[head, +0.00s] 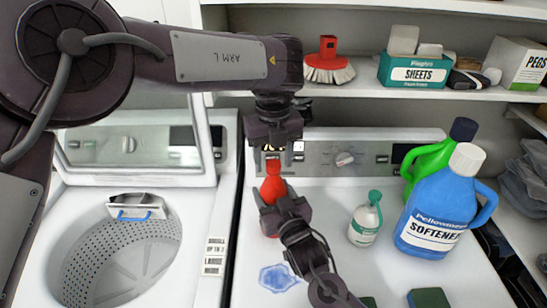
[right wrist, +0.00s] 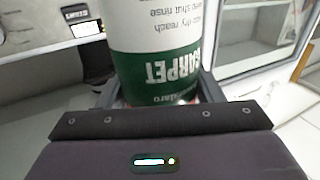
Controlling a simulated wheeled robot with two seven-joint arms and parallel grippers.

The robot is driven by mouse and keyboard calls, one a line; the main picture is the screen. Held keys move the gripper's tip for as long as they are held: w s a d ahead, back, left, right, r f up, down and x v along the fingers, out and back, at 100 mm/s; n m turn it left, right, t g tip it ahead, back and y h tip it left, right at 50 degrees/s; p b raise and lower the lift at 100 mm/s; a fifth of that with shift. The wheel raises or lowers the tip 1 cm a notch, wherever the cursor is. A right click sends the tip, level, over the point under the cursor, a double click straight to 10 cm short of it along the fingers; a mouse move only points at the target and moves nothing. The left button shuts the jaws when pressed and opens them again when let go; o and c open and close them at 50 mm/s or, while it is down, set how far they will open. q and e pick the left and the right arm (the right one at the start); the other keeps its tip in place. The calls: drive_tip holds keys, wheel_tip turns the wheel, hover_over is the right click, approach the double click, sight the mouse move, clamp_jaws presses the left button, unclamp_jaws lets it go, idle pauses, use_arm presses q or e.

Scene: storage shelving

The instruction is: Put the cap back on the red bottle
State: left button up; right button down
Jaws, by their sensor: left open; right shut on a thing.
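The red bottle (head: 271,184) stands upright on the right-hand white machine top, near its back panel. My right gripper (head: 284,206) is shut on its body from the front. In the right wrist view the bottle (right wrist: 155,70) shows a white and green label reading "CARPET" between the fingers. My left gripper (head: 277,155) points down, open, directly above the bottle's narrow red top, its fingers on either side of that top. I cannot tell whether the red piece at the top is the cap or the bare neck. No separate cap is clearly visible.
A small white bottle with a green top (head: 365,220), a blue softener jug (head: 437,210) and a green jug (head: 425,160) stand to the right. A blue puddle (head: 278,278) and sponges (head: 429,298) lie in front. An open washer drum (head: 120,255) is at left.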

use_arm(q)
drive_tip(key=shift+r, duration=2.2)
drive_tip(key=shift+c, duration=0.3)
drive_tip(key=n, duration=0.1)
drive_tip(key=r+n, duration=0.1)
drive_tip(key=n, duration=0.2)
drive_tip(key=shift+r+n, duration=0.3)
drive_tip(key=n, duration=0.2)
drive_tip(key=r+n, duration=0.1)
drive_tip(key=n, duration=0.1)
drive_tip(key=r+n, duration=0.1)
drive_tip(key=n, duration=0.1)
drive_tip(key=shift+f, duration=0.1)
drive_tip(key=shift+f, duration=3.95)
